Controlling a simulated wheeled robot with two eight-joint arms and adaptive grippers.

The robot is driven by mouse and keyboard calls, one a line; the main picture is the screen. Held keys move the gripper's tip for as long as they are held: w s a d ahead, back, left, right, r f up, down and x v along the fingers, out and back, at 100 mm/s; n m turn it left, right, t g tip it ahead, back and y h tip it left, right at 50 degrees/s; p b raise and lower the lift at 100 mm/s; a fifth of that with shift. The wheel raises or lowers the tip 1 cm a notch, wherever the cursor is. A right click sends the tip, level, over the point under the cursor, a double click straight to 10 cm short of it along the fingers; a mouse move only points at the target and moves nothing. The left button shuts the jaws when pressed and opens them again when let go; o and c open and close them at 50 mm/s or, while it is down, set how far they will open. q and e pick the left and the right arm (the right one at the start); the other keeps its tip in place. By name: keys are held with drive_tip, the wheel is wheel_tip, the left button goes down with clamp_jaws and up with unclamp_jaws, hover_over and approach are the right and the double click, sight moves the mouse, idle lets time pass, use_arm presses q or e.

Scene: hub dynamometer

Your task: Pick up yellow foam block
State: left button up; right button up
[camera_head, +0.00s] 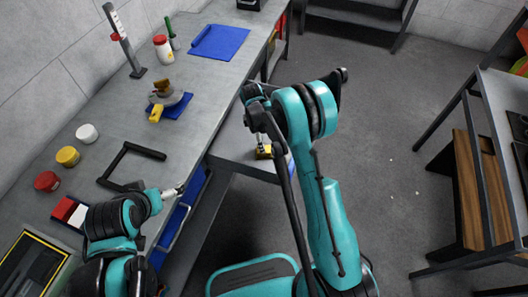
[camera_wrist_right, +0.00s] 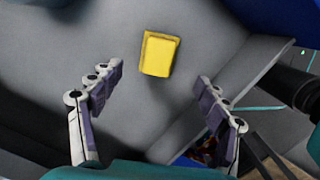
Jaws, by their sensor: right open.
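The yellow foam block (camera_wrist_right: 158,54) lies on a grey surface in the right wrist view, ahead of and between the fingertips. In the head view it shows as a small yellow piece (camera_head: 264,152) on a low grey shelf, partly hidden by my right gripper. My right gripper (camera_wrist_right: 160,76) is open and empty, with one finger on each side and a gap to the block on both sides. It also shows in the head view (camera_head: 261,139). My left gripper (camera_head: 180,189) is over the bench's front edge, away from the block; its jaws are too small to read.
The grey bench (camera_head: 200,90) holds a blue mat (camera_head: 219,41), a black frame (camera_head: 131,163), several jars and a blue tray (camera_head: 170,107) with a part on it. A shelf rack (camera_head: 500,110) stands at right. The floor between is clear.

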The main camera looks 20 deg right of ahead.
drive_tip(key=f+b, duration=0.1)
drive_tip(key=f, duration=0.2)
drive_tip(key=shift+d, duration=0.2)
drive_tip(key=f, duration=0.1)
drive_tip(key=f+b, duration=0.1)
drive_tip(key=f, duration=0.1)
drive_tip(key=f+b, duration=0.1)
drive_tip(key=f, duration=0.1)
drive_tip(key=shift+d, duration=0.4)
drive_tip(key=shift+r, duration=0.1)
drive_tip(key=c, duration=1.4)
drive_tip(key=shift+o, duration=0.2)
wheel_tip(320, 180, up, 10)
drive_tip(key=p, duration=0.3)
